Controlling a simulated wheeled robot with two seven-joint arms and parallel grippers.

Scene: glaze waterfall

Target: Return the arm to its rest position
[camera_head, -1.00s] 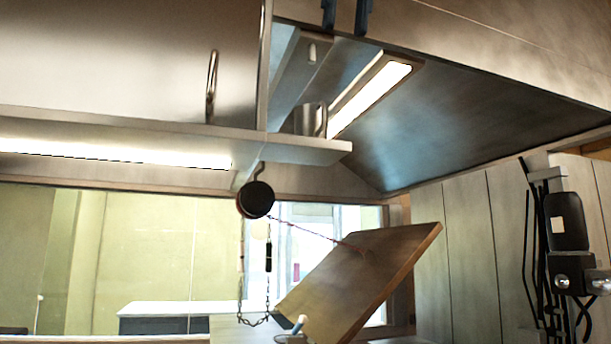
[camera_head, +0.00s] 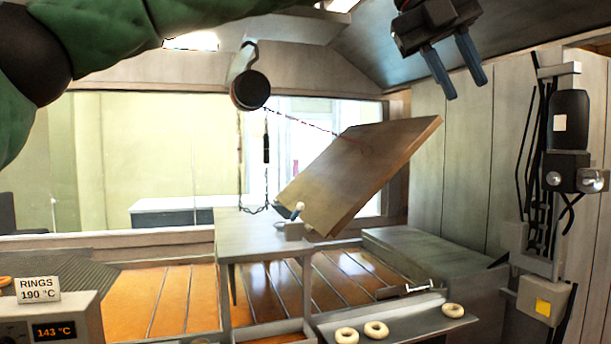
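My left arm (camera_head: 110,35), with a green padded sleeve, crosses the top left of the head view. My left gripper (camera_head: 466,88) hangs at the top right with its two blue fingers apart and nothing between them. It appears high in the picture, above and right of the tilted wooden board (camera_head: 365,170). The wrist link between sleeve and gripper is cut off by the top edge. My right gripper is not in view.
Pale rings (camera_head: 376,330) lie on a grey tray (camera_head: 405,322) at the lower right. A sign reading "RINGS 190 °C" (camera_head: 38,289) stands on a control box (camera_head: 80,322). A black wall-mounted device (camera_head: 568,120) is at right.

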